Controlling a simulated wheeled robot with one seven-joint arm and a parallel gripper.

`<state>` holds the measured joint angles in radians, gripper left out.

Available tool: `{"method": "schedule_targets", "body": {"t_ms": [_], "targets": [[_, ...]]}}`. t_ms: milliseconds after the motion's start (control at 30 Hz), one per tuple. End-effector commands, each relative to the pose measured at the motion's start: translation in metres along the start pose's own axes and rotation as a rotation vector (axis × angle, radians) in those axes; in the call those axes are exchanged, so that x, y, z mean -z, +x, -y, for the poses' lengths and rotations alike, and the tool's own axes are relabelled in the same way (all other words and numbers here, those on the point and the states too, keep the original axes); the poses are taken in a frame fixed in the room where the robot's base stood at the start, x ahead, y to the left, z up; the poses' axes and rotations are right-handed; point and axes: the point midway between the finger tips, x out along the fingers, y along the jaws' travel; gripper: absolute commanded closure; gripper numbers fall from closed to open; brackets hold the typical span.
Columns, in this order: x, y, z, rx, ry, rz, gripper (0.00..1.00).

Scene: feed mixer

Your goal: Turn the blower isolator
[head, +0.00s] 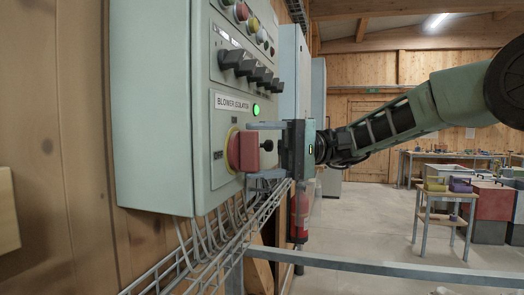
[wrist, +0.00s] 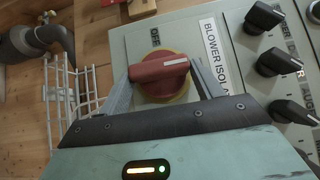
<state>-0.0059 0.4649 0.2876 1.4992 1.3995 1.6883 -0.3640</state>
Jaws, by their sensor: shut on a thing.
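The blower isolator is a red rotary handle (head: 243,150) on a yellow disc, low on the pale green control panel (head: 155,120). Its "BLOWER ISOLATOR" label is above it, with "ON" at the top and "OFF" at the left. In the wrist view the handle (wrist: 158,70) has a white mark on the end towards the label, the ON side. My gripper (head: 265,150) reaches in from the right, level with the handle. In the wrist view my gripper's fingers (wrist: 162,80) are at the handle's two ends, shut on it.
A green lamp (head: 256,110) is lit above the handle. Black selector knobs (head: 250,68) and coloured buttons sit higher on the panel. Below are cables and a wire tray (head: 215,245). A grey rail (head: 380,266) crosses the foreground.

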Motion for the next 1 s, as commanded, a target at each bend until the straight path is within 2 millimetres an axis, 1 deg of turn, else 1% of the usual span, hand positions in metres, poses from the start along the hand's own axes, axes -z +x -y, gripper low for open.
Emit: {"method": "schedule_targets", "body": {"t_ms": [33, 100, 367, 467, 533, 667, 1000], "targets": [[0.001, -0.001, 0.002, 0.003, -0.002, -0.005, 0.29], [0.001, -0.001, 0.001, 0.002, -0.002, -0.005, 0.13], [0.0, -0.001, 0.0, 0.001, -0.001, -0.002, 0.13], [0.001, -0.005, -0.001, 0.001, -0.001, -0.003, 0.13], [0.001, -0.012, -0.002, 0.001, -0.002, -0.003, 0.13], [0.001, -0.036, -0.004, 0.0, -0.003, -0.005, 0.13], [0.001, -0.116, -0.003, 0.001, -0.003, -0.005, 0.13]]}}
